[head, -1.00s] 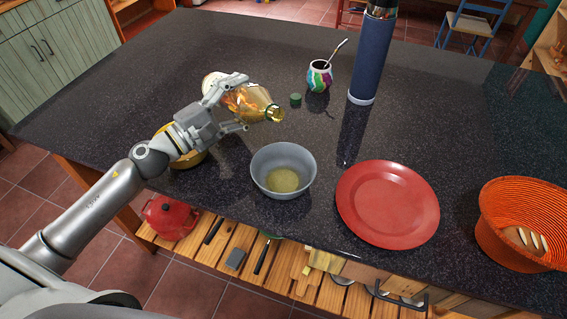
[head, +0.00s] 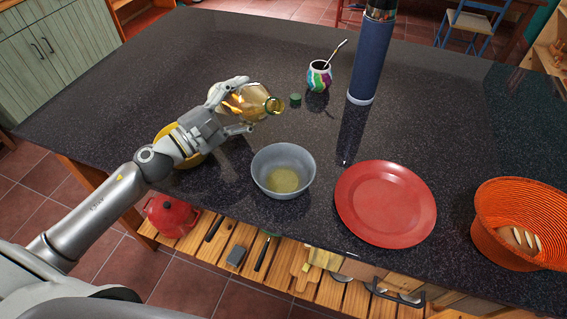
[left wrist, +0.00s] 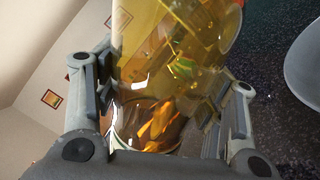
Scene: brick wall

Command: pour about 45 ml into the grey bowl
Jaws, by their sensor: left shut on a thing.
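The grey bowl (head: 283,171) stands on the dark counter with a shallow yellowish liquid (head: 283,180) in its bottom. My left gripper (head: 240,104) is shut around a clear bottle of golden liquid (head: 253,101), behind and left of the bowl. The bottle is tilted over nearly level, its open mouth (head: 275,105) pointing right. No stream leaves the mouth. In the left wrist view the bottle (left wrist: 175,50) fills the space between the fingers, and the bowl's edge (left wrist: 305,65) shows at the right. My right gripper is not in view.
A green cap (head: 295,99) lies beyond the bowl near a colourful mate cup (head: 319,75) and a tall blue flask (head: 372,60). A red plate (head: 385,204) and an orange basket (head: 520,220) stand right. A yellow bowl (head: 190,160) is partly behind my gripper.

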